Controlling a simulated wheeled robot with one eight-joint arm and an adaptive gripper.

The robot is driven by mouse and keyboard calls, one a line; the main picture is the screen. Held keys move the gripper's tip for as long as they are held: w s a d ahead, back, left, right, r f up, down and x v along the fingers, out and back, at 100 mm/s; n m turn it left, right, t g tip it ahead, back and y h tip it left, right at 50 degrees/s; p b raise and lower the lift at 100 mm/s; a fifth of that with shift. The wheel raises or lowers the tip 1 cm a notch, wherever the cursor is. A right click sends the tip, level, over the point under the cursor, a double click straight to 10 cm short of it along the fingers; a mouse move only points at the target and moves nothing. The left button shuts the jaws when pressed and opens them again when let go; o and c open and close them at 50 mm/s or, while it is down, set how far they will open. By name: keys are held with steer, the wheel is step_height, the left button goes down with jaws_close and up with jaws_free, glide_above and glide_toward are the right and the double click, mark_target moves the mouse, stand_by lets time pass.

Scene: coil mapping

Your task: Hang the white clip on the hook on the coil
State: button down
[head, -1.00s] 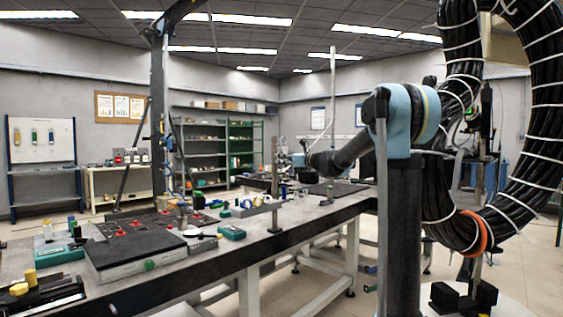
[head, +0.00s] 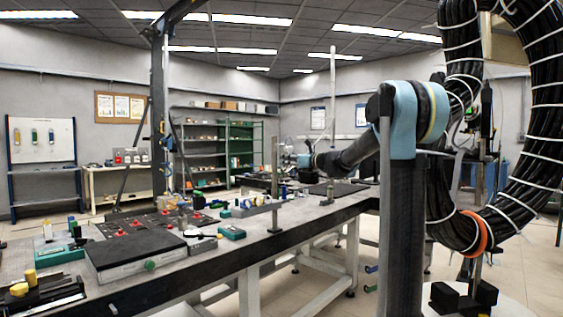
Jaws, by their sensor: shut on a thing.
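The coil (head: 545,120) is a thick bundle of black cable with white ties and one orange band, upright at the right. I cannot make out a hook on it. My arm reaches away to the left over the far end of the long workbench (head: 262,222). My gripper (head: 284,158) is at its far end, small in the picture, and apart from the coil. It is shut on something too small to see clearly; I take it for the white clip. The clip's outline does not show.
The bench holds black boards, green tool cases (head: 231,232), and small parts. A thin upright post (head: 275,185) stands at its front edge. Shelves (head: 215,150) line the back wall. Open floor shows between the bench and the coil.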

steer(key=shift+s+d, duration=0.1)
steer(key=shift+d, duration=0.05)
steer(key=shift+s+d, duration=0.3)
steer(key=shift+d, duration=0.15)
stand_by(0.5)
steer(key=shift+s+d, duration=0.25)
steer(key=shift+d, duration=0.1)
steer(key=s+d+f+m+t+h, duration=0.1)
steer(key=s+d+m+h, duration=0.5)
steer(key=d, duration=0.8)
steer(key=s+d+f+m+t+h, duration=0.1)
steer(key=s+d+m+h, duration=0.5)
steer(key=d, duration=0.8)
steer(key=s+d+f+m+t+h, duration=0.1)
steer(key=s+d+m+h, duration=0.5)
steer(key=s+d+h, duration=0.3)
steer(key=shift+s+d+h, duration=0.4)
steer(key=shift+d+h, duration=1.7)
steer(key=shift+d, duration=0.45)
stand_by(2.2)
